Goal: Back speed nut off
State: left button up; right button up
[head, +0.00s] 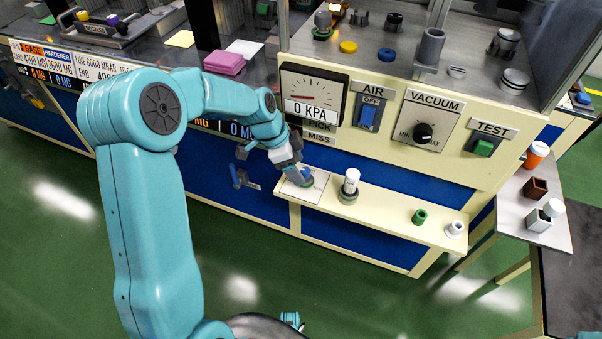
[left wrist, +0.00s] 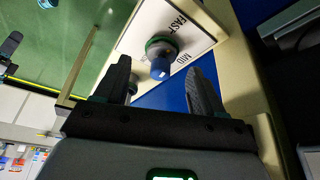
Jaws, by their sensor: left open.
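In the head view the plate (head: 313,189) is at the left end of the cream shelf. My left gripper (head: 294,172) is right over it and partly hides the nut (head: 305,174). My right gripper is not in view.
On the shelf (head: 385,218) stand a white cylinder on a grey base (head: 350,184), a green ring (head: 419,217) and a white cup (head: 455,229). Behind rises a panel with a gauge (head: 312,95) reading 0 KPA, an AIR switch (head: 368,114) and a VACUUM knob (head: 423,133).

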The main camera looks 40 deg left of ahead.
pick_arm(q)
jog(key=x, duration=0.3)
jog(key=shift+w+f, duration=0.15)
jog(key=shift+f, duration=0.15)
jog(key=c, duration=1.1)
jog(key=shift+o, duration=0.2)
jog(key=shift+n+b, duration=0.3)
jog(key=shift+n, duration=0.1)
